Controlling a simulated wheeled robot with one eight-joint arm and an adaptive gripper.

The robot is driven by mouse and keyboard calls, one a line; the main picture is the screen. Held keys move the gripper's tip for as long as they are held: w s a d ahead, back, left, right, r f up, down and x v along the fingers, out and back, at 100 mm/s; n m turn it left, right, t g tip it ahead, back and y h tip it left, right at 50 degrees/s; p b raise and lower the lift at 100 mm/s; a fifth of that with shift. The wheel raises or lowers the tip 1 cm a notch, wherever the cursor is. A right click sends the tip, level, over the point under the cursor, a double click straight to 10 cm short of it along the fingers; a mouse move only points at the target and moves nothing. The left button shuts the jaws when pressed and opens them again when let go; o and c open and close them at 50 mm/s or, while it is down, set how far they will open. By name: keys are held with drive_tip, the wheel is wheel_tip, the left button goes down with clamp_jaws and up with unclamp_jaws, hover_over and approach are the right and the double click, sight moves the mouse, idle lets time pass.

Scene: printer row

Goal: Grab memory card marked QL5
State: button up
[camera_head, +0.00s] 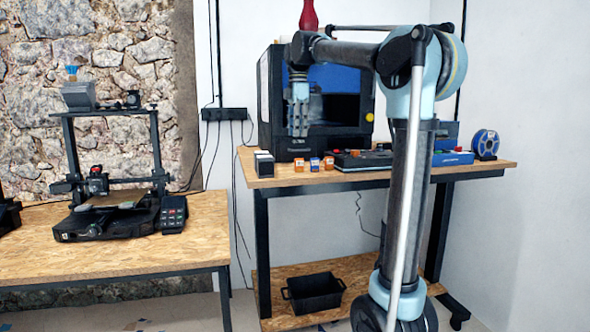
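Several small card-like pieces stand near the front edge of the right table: an orange one (299,164), a blue and orange one (314,164) and another orange one (329,163). Their markings are too small to read, so I cannot tell which, if any, is the QL5 card. My gripper (298,133) points down above these pieces, in front of the large dark printer (280,145). It appears apart from them. Its fingers look close together, and I cannot tell whether it is open or shut. I see nothing held in it.
A black and white block (263,164) stands at the right table's (420,171) left corner. Right of the pieces lies a dark flat case (361,161). A blue spool (485,144) stands farther right. A black bin (313,293) sits on the lower shelf. Another printer (110,214) stands left.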

sight(299, 165)
wheel_tip(299, 165, down, 11)
drive_tip(key=shift+w+f, duration=0.1)
drive_tip(key=shift+f, duration=0.1)
idle(0.5)
drive_tip(key=shift+c, duration=0.2)
clamp_jaws()
